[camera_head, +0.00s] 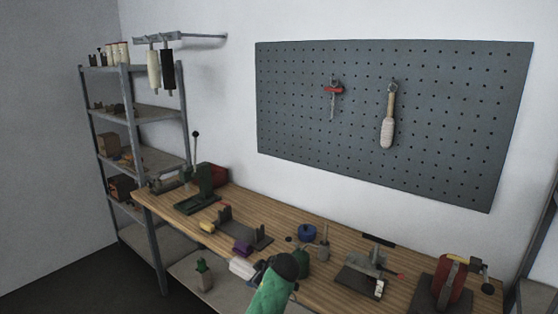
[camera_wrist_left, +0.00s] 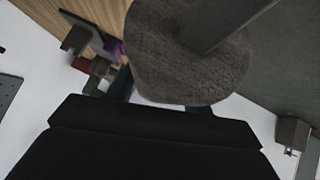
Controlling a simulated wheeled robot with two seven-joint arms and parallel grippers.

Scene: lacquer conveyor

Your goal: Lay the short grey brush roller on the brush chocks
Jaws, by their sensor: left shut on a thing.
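The short grey brush roller (camera_wrist_left: 165,60) is close up in the left wrist view, a dark grey fuzzy body. My left gripper (camera_wrist_left: 200,40) is shut on it, with a grey finger bar crossing in front of it. In the head view the roller cannot be told apart clearly near the bench's front edge. What look like the brush chocks (camera_head: 242,230), a dark base with uprights, stand on the bench behind a purple piece (camera_head: 242,248). They also show small at the left wrist view's top left, so the roller is held apart from them.
The wooden bench (camera_head: 330,240) also carries a green machine (camera_head: 200,190), a blue tin (camera_head: 307,233), a grey fixture (camera_head: 365,270) and a red cylinder (camera_head: 455,282). A shelf rack (camera_head: 155,160) stands left. A pegboard (camera_head: 380,110) hangs behind.

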